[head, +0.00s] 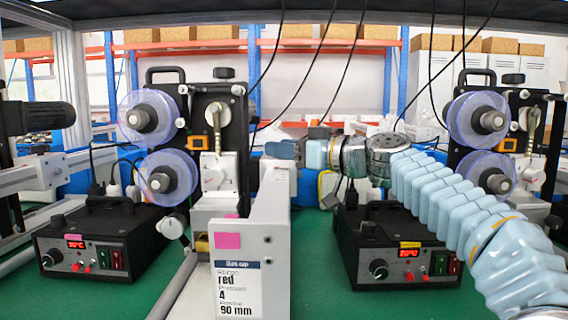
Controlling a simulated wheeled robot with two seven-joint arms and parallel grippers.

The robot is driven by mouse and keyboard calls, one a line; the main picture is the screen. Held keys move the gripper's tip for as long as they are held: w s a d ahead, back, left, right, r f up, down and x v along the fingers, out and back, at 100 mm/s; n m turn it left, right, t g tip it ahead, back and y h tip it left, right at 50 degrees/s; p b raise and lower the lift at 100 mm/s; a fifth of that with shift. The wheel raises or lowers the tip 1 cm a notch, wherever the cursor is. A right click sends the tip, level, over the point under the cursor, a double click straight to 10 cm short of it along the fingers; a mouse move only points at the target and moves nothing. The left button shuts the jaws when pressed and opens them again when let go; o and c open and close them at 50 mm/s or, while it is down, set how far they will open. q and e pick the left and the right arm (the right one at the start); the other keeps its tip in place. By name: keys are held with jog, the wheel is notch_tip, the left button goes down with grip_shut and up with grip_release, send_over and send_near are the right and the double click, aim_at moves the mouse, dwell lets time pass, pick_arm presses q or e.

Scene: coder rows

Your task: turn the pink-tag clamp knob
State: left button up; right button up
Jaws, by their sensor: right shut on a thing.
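A pink tag (228,241) is on the grey front plate of the left machine, above a label reading "red" and "90 mm". My right gripper (272,150) reaches in from the right, to the upper right of this plate and beside the left machine. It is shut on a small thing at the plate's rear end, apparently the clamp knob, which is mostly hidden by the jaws. A white round knob (172,227) shows to the left of the plate, apart from the gripper. My left gripper is not in view.
A black control box (100,245) with a pink tag stands at left. A second box (400,250) with a yellow tag stands under my right arm. The green bench top (325,290) is clear at front centre.

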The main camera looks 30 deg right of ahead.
jog(key=shift+w+d+f+n+g+y+b, duration=0.15)
jog(key=shift+n+g+y, duration=0.25)
jog(key=shift+y, duration=0.2)
jog(key=shift+r+n+g+y+b, duration=0.15)
jog(key=shift+n+g+y, duration=0.15)
jog(key=shift+n+y, duration=0.25)
jog(key=shift+w+d+r+n+g+y+p, duration=0.1)
jog(key=shift+n+g+y+p, duration=0.1)
jog(key=shift+n+g+y, duration=0.35)
jog(key=shift+d+n+g+y+p, duration=0.15)
jog(key=shift+n+g+y, duration=0.15)
jog(key=shift+y, duration=0.3)
jog(key=shift+w+r+n+g+y+p, duration=0.1)
jog(key=shift+r+n+g+y+p, duration=0.05)
jog(key=shift+n+g+y+p, duration=1.85)
jog(key=shift+n+g+p, duration=0.15)
jog(key=shift+g, duration=0.4)
jog(key=shift+f, duration=0.2)
jog(key=o, duration=1)
jog(key=shift+o, duration=0.2)
